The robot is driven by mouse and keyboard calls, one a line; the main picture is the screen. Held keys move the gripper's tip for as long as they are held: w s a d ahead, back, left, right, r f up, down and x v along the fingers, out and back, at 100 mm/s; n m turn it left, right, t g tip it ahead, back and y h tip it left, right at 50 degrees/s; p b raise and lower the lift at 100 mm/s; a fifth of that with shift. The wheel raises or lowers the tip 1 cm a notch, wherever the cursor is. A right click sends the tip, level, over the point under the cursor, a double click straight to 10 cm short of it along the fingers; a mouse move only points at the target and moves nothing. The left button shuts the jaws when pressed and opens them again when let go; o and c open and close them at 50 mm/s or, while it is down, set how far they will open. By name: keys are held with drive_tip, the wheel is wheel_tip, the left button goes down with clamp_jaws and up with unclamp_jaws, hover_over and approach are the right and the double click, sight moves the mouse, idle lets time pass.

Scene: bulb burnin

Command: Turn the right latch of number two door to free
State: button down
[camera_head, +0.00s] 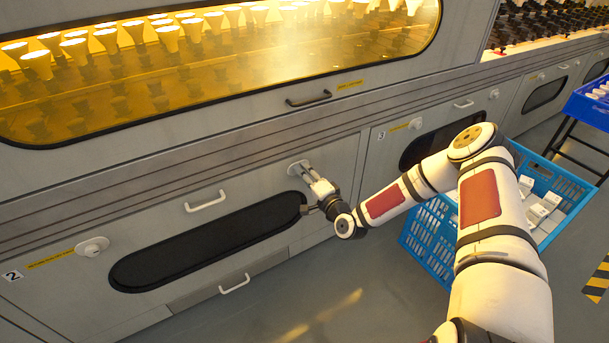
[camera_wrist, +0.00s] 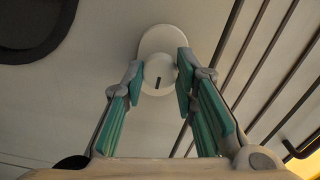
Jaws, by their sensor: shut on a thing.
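Number two door (camera_head: 180,208) is a pale panel with a long black window, marked by a "2" label (camera_head: 13,275) at lower left. Its right latch (camera_head: 293,166) is a pale knob on a round plate at the panel's upper right, partly hidden behind my fingers. In the wrist view, the latch (camera_wrist: 158,76) shows a dark line on its face and sits between the green-padded fingers. My gripper (camera_head: 308,173) is shut on this latch; it also shows in the wrist view (camera_wrist: 160,72). The door's left latch (camera_head: 92,246) is at the far left, beside a yellow label.
A white handle (camera_head: 205,201) is above the door window, another handle (camera_head: 234,284) below it. Door number three (camera_head: 385,150) stands to the right. A blue crate (camera_head: 425,235) of white boxes stands on the floor behind my arm. The floor in front is clear.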

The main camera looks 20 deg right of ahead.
drive_tip(key=c, duration=1.3)
unclamp_jaws()
drive_tip(key=v, duration=1.2)
